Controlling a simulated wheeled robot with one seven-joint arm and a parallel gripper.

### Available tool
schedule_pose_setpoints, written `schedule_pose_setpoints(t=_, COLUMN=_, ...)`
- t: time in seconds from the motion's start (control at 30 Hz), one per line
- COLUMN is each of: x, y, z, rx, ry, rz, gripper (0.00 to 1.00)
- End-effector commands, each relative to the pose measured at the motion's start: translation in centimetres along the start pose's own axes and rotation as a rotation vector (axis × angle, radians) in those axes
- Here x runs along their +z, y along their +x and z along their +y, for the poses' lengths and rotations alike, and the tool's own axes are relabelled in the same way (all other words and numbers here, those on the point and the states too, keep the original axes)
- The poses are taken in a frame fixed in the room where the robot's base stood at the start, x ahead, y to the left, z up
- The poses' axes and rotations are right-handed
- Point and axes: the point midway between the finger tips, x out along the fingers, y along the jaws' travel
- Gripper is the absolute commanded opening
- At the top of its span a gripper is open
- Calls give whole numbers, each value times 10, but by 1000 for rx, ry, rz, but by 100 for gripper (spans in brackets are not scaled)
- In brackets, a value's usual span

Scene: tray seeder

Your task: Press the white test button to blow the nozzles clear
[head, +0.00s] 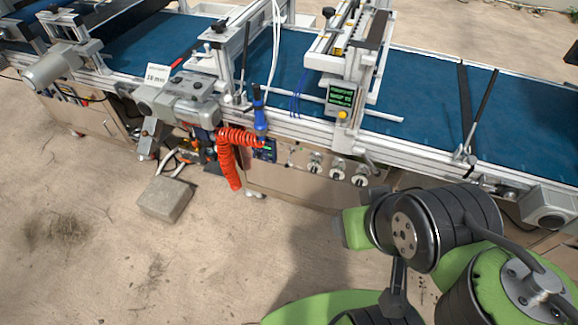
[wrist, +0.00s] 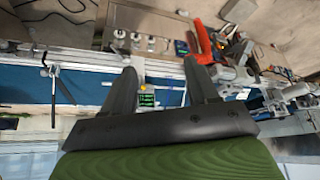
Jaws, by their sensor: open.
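The tray seeder (head: 420,135), a long conveyor line with a blue belt, crosses the head view. A small display box (head: 341,97) with green text and a yellow button (head: 342,115) stands on its front rail. The box also shows in the wrist view (wrist: 147,99), between my fingers in the picture. I cannot make out a white test button for certain. Several pale round knobs (head: 337,170) sit on the front panel below. My gripper (wrist: 159,65) is open and empty in the wrist view, apart from the box; I cannot make it out in the head view.
A coiled red air hose (head: 233,140) and a blue-handled tool (head: 260,110) hang at the front, left of the knobs. A grey block (head: 165,199) lies on the floor. The concrete floor (head: 120,260) at the lower left is mostly clear.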

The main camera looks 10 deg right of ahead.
Motion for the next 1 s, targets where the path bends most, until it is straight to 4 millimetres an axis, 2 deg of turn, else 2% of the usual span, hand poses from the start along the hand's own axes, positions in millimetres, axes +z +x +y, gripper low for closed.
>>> schedule_pose_setpoints(t=0.27, x=0, y=0, z=0, rx=0, ry=0, rz=0, gripper=59)
schedule_pose_setpoints(t=0.67, x=0, y=0, z=0, rx=0, ry=0, rz=0, gripper=0)
schedule_pose_setpoints(t=1.0, x=0, y=0, z=0, rx=0, ry=0, rz=0, gripper=0)
